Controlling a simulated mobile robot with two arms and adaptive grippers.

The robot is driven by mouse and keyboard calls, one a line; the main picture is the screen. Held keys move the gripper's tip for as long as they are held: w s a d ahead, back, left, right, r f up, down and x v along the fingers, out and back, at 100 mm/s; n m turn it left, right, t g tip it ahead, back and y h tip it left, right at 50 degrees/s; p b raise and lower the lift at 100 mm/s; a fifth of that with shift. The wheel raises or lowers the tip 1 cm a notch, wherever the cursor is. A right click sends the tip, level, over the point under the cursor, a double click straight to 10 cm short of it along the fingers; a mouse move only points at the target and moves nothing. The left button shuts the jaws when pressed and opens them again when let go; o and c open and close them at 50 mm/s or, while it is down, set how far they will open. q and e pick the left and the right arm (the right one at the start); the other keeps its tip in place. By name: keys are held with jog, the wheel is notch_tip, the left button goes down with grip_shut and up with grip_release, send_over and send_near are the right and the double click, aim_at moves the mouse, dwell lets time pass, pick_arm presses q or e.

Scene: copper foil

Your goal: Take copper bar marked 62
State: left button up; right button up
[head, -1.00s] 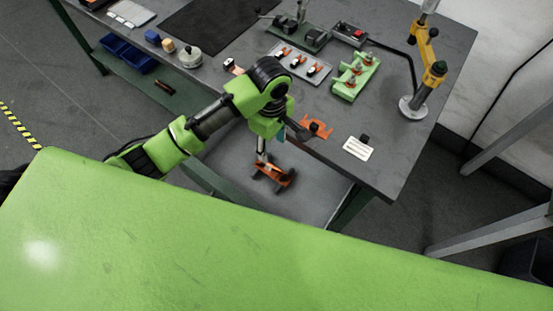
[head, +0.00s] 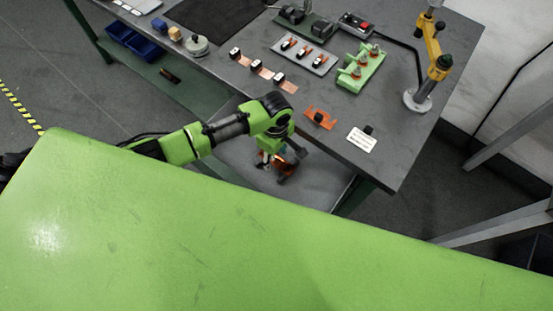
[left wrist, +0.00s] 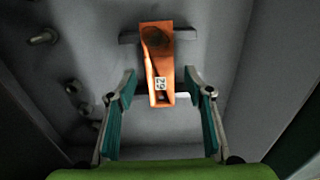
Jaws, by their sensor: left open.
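The copper bar (left wrist: 157,52) lies below the tabletop, resting on dark supports, in the left wrist view. In the head view, my left gripper (head: 279,164) is low beside the table's front edge and covers most of the bar, of which only some orange shows. My right gripper is not in view.
The grey table (head: 385,155) is above and behind the bar. It bears small copper pieces (head: 257,66), an orange bracket (head: 320,118), a white card (head: 361,140), a green fixture (head: 360,68) and a yellow stand (head: 431,70). Several bolts (left wrist: 42,37) show at left in the wrist view.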

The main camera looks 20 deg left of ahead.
pick_arm(q)
grip_shut()
dwell(0.3)
